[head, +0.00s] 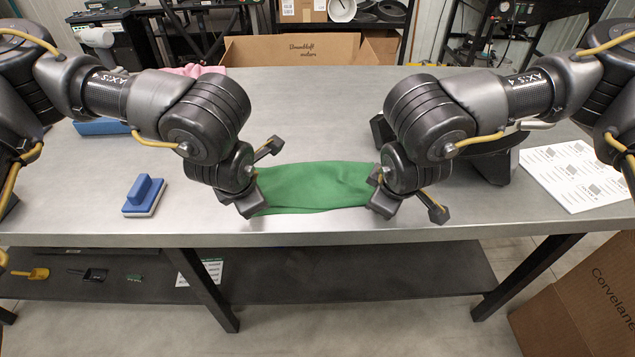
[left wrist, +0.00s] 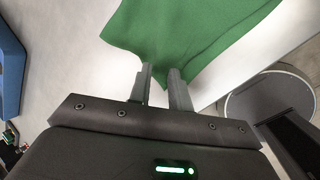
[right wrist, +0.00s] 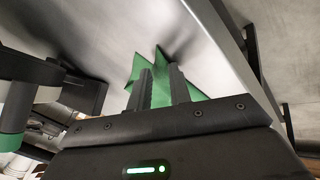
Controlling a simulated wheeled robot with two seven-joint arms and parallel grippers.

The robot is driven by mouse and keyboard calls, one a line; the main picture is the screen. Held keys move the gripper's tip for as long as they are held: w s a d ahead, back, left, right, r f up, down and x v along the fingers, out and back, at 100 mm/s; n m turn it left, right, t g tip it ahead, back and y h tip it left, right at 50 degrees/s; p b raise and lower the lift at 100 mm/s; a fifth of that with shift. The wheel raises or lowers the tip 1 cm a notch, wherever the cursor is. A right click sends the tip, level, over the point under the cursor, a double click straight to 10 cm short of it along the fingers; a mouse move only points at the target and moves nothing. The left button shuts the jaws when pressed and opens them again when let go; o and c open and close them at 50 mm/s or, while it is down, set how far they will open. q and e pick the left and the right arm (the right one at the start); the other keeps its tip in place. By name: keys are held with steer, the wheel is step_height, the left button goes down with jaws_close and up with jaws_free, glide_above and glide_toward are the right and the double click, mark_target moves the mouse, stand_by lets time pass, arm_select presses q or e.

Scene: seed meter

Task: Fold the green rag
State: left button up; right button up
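The green rag (head: 315,187) is stretched between my two grippers near the front edge of the grey table. Its top has soft wrinkles, and I cannot tell whether it is lifted off the table. My left gripper (head: 257,203) is at its left end. In the left wrist view the fingers (left wrist: 160,72) are close together with the rag's edge (left wrist: 190,35) gathered at their tips. My right gripper (head: 374,198) is at its right end. In the right wrist view the rag (right wrist: 140,70) is bunched into creases at the fingers (right wrist: 161,72). Both grippers look shut on the rag.
A blue-handled block (head: 145,196) stands to the left on the table (head: 330,226). Printed white sheets (head: 572,175) lie at the right. A pink cloth (head: 190,70) and an open cardboard box (head: 290,50) are at the back. The table behind the rag is clear.

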arm_select(q)
steer(key=o, duration=0.4)
steer(key=shift+s, duration=0.15)
arm_select(e)
steer(key=o, duration=0.4)
steer(key=shift+s, duration=0.1)
arm_select(q)
steer(key=r, duration=0.2)
steer(key=shift+s+r, duration=0.3)
arm_select(e)
steer(key=r, duration=0.2)
steer(key=shift+s+r, duration=0.3)
steer(key=shift+r, duration=0.05)
arm_select(q)
steer(key=v, duration=0.2)
steer(key=s+v, duration=0.1)
steer(key=v, duration=0.5)
steer(key=shift+s+f, duration=0.2)
steer(key=shift+f, duration=0.05)
arm_select(e)
steer(key=v, duration=0.2)
steer(key=s+v, duration=0.1)
steer(key=v, duration=0.5)
steer(key=shift+s+f, duration=0.2)
steer(key=shift+f, duration=0.1)
arm_select(q)
steer(key=shift+c, duration=0.4)
arm_select(e)
steer(key=shift+c, duration=0.4)
